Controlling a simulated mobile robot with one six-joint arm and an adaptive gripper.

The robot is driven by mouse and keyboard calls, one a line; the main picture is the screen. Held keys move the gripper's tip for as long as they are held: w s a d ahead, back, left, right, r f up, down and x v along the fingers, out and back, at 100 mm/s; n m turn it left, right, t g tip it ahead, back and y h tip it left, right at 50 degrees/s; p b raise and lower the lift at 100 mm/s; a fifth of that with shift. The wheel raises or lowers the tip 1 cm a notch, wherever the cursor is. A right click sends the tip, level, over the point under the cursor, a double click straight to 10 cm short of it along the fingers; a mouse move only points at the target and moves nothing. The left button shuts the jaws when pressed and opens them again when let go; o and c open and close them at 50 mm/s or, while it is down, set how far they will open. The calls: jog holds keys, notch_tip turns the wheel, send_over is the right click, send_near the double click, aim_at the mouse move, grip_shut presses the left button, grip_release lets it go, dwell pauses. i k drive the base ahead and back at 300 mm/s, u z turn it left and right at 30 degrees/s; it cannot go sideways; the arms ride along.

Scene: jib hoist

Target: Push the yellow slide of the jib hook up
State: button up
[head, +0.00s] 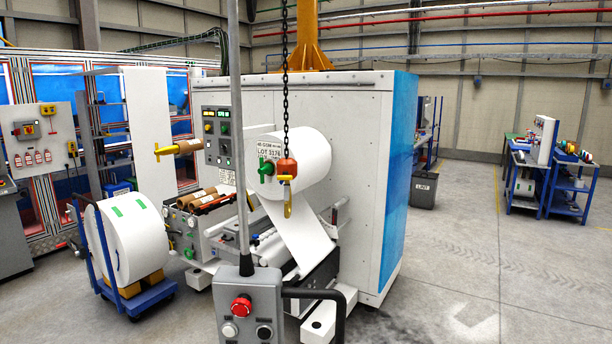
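The jib hook hangs on a black chain (285,85) near the middle of the head view. It has an orange block (287,166) at the top and a yellow hook part (288,204) below it. A small yellow piece (285,178), which looks like the slide, sits just under the orange block. Its exact position on the hook is too small to tell. The hook hangs in front of a large white roll (305,150) on the machine. My gripper is not in view.
A blue cart (140,292) with a white roll is at left.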

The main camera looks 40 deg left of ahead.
aim_at(285, 177)
jog(key=u, duration=0.15)
jog(key=i, duration=0.75)
jog(key=u, duration=1)
jog(key=i, duration=0.65)
jog(key=u, duration=0.4)
jog(key=k, duration=0.9)
jog(key=u, duration=0.1)
jog(key=i, duration=0.7)
jog(key=u, duration=0.05)
